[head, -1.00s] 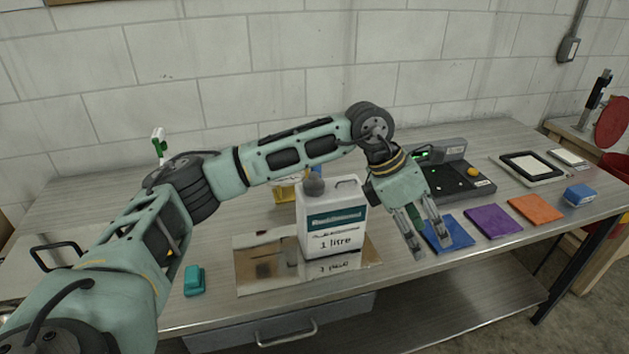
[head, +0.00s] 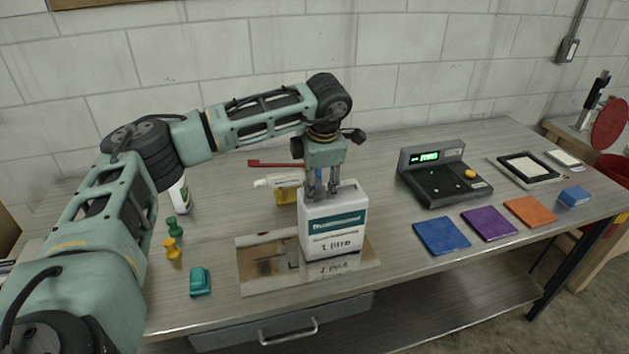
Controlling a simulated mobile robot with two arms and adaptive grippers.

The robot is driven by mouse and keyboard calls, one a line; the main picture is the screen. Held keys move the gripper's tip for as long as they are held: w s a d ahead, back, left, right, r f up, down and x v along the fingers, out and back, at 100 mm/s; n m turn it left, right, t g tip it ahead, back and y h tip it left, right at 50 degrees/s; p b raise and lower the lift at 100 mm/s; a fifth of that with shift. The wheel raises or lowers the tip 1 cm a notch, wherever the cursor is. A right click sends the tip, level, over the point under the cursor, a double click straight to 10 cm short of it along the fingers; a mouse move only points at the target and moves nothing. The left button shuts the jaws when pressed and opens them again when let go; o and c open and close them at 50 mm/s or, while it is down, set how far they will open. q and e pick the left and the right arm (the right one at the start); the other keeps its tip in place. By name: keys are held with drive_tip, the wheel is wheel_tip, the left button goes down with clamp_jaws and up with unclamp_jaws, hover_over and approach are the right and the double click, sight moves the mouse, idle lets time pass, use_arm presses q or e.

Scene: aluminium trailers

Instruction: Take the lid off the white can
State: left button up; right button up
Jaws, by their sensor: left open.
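The white can (head: 335,232), marked "1 litre" with a teal label band, stands upright on a shiny metal sheet (head: 262,266) near the front of the bench. My left gripper (head: 322,194) points down over the left part of the can's top, its fingers open. The fingers cover the place of the lid, so I cannot see the lid now or tell whether they touch it. My right gripper is not in view.
A small yellow-and-white bottle (head: 285,187) is behind the can. Green (head: 179,228) and yellow (head: 172,248) pegs and a teal block (head: 200,281) are to the left. Blue (head: 441,236), purple (head: 489,222) and orange (head: 531,210) cloths and a scale-like device (head: 443,178) are to the right.

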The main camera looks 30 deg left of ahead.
use_arm(q)
drive_tip(key=shift+w+f, duration=0.1)
drive_tip(key=shift+f, duration=0.25)
drive_tip(key=c, duration=0.9)
drive_tip(key=shift+r, duration=0.1)
